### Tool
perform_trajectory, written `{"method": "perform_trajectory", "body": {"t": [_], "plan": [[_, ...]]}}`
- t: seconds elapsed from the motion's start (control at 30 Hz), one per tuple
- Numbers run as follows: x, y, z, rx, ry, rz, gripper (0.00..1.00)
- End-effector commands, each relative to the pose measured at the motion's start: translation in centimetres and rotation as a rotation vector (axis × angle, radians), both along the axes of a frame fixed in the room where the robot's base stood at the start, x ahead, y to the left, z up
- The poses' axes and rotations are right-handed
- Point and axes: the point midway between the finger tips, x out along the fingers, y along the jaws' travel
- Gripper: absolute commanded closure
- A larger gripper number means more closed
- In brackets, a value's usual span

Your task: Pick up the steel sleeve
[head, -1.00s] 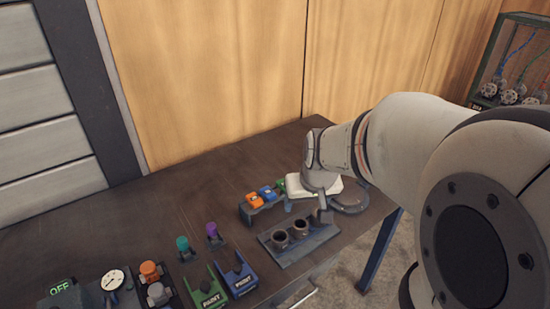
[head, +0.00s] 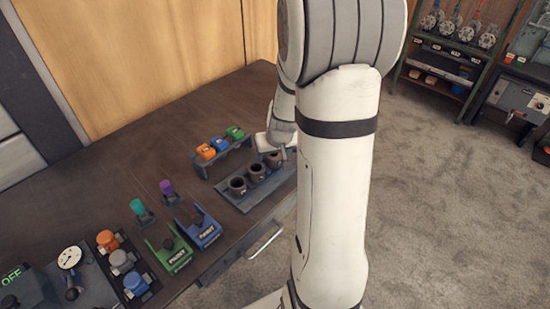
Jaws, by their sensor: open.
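A dark grey tray (head: 226,193) on the bench holds three dark, hollow round sleeves in a row: a near one (head: 237,186), a middle one (head: 256,172) and a far one (head: 273,159). They look alike, and I cannot tell which is the steel sleeve. My gripper (head: 283,152) is at the tray's far end, open, with a finger close to the far sleeve. My arm hides part of the gripper, and I cannot tell whether it touches the sleeve.
A rack with orange (head: 206,151), blue (head: 219,143) and green (head: 235,132) pieces stands behind the tray. Green (head: 175,254) and blue (head: 200,232) paint holders, teal (head: 138,207) and purple (head: 167,187) pieces, and a gauge (head: 70,257) stand nearer left. The bench's back left is clear.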

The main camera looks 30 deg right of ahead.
Motion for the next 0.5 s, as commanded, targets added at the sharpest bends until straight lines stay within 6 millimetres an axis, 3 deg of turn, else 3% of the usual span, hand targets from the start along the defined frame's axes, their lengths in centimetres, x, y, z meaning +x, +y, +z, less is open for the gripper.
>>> {"method": "perform_trajectory", "body": {"t": [0.33,0.5], "plan": [[0.3,-0.08,-0.69,-0.001,-0.001,-0.001,0.35],[0.28,-0.09,-0.69,-0.001,-0.001,-0.001,0.49]]}}
